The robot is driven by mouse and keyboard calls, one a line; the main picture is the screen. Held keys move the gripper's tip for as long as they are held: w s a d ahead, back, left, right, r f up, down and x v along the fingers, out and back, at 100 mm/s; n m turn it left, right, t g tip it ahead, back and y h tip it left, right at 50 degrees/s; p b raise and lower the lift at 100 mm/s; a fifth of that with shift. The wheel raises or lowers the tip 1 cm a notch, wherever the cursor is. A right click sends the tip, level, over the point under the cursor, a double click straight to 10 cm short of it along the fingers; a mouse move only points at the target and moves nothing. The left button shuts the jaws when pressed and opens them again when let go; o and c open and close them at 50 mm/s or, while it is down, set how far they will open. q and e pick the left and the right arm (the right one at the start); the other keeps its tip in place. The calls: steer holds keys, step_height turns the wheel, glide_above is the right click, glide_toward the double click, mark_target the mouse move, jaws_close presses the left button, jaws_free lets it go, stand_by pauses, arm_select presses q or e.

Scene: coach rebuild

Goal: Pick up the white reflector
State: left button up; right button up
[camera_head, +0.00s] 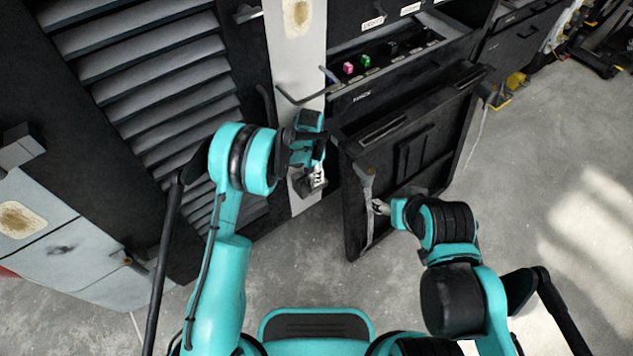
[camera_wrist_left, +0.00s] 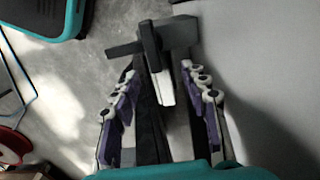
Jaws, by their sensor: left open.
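My left gripper (camera_head: 314,180) is open beside the pale upright panel of the coach side. In the left wrist view its two purple-and-white fingers (camera_wrist_left: 160,84) stand apart. A small white piece (camera_wrist_left: 167,90), which may be the white reflector, shows between them at the end of a dark grey bracket (camera_wrist_left: 176,35). I cannot tell whether the fingers touch it. In the head view I cannot make out the reflector; the gripper may hide it. My right gripper (camera_head: 380,207) is at the lower left of a black hinged panel (camera_head: 425,160), and its jaw state is unclear.
An open black drawer (camera_head: 395,75) with pink and green items sits above the black panel. A dark handle (camera_head: 303,97) juts out above my left gripper. Louvred slats (camera_head: 165,85) lie to the left. Bare concrete floor (camera_head: 540,170) is free at right.

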arm_select(q)
step_height(320, 180, down, 3)
steer(key=shift+r+b, duration=0.15)
steer(key=shift+b, duration=0.15)
jaws_close()
steer(key=shift+r, duration=0.15)
